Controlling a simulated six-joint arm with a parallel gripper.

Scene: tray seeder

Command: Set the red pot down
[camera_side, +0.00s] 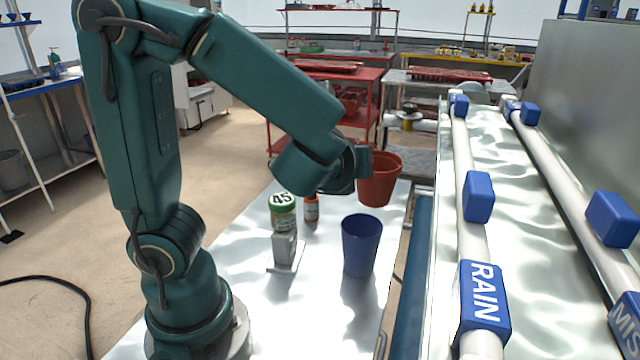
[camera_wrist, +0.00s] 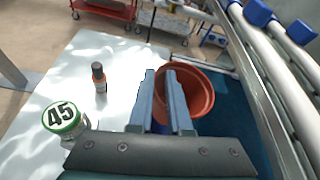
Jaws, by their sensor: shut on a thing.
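The red pot (camera_side: 378,180) is a terracotta-coloured tapered pot, upright, held up in the air beyond the blue cup in the side view. It also shows in the wrist view (camera_wrist: 200,92), open side facing the camera. My gripper (camera_wrist: 168,75) is shut on the pot's near wall, with one finger seen outside and one over the inside. In the side view my gripper (camera_side: 362,162) meets the pot's left rim. The pot's base appears above the white table (camera_side: 310,320); the exact gap is hard to judge.
A blue cup (camera_side: 361,245) stands on the table. Left of it are a jar with a green lid marked 45 (camera_side: 283,210), a grey stand (camera_side: 285,250) and a small orange bottle (camera_side: 311,208). White pipes with blue blocks (camera_side: 478,197) run along the right.

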